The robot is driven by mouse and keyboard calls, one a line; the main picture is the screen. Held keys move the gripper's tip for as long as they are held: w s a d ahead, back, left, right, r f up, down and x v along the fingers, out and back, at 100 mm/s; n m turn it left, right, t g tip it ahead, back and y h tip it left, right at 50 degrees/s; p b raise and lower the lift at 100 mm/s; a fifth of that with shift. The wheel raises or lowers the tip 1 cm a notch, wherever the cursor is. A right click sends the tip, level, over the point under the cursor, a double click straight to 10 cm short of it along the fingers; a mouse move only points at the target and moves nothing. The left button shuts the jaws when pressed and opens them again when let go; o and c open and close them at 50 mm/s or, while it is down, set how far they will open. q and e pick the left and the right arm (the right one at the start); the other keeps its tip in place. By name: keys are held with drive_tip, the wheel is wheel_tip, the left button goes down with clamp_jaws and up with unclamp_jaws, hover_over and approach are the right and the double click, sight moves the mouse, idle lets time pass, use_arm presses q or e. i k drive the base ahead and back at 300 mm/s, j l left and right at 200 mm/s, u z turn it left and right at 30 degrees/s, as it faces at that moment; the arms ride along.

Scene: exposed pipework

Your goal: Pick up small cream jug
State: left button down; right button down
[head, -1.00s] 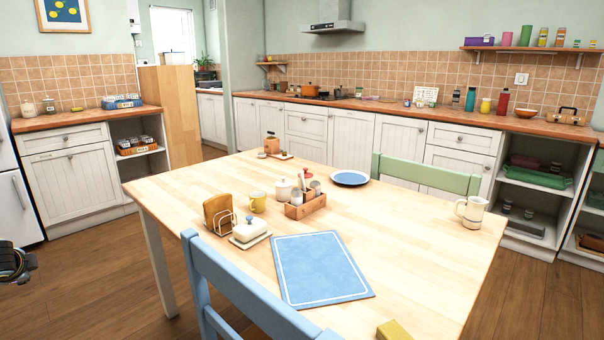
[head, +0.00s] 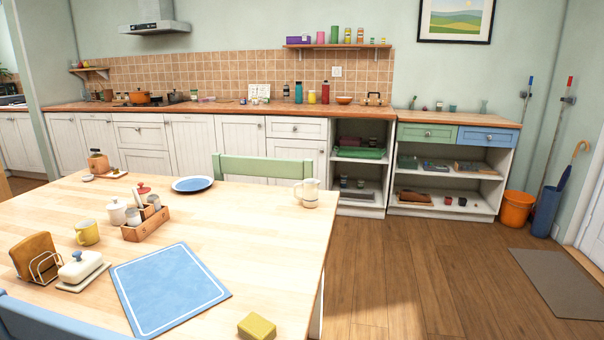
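A cream jug (head: 308,193) with a handle on its left side stands upright near the right edge of the wooden table (head: 225,222). It is just in front of the green chair's right end. Nothing touches it or hides it. Neither of my grippers shows in the head view now.
A blue mat (head: 170,288), a yellow sponge-like block (head: 256,326), a blue plate (head: 192,184), a yellow mug (head: 87,232) and a wooden caddy (head: 146,224) are on the table. A green chair (head: 262,169) stands behind it. Open floor (head: 430,270) lies to the right.

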sight(310, 199)
drive_tip(key=i+l+u, duration=0.1)
drive_tip(key=u, duration=0.4)
drive_tip(key=i+l+u, duration=0.1)
drive_tip(key=l+u, duration=0.15)
drive_tip(key=u, duration=0.2)
drive_tip(key=l+u, duration=0.2)
drive_tip(key=u, duration=0.3)
drive_tip(key=i, duration=0.05)
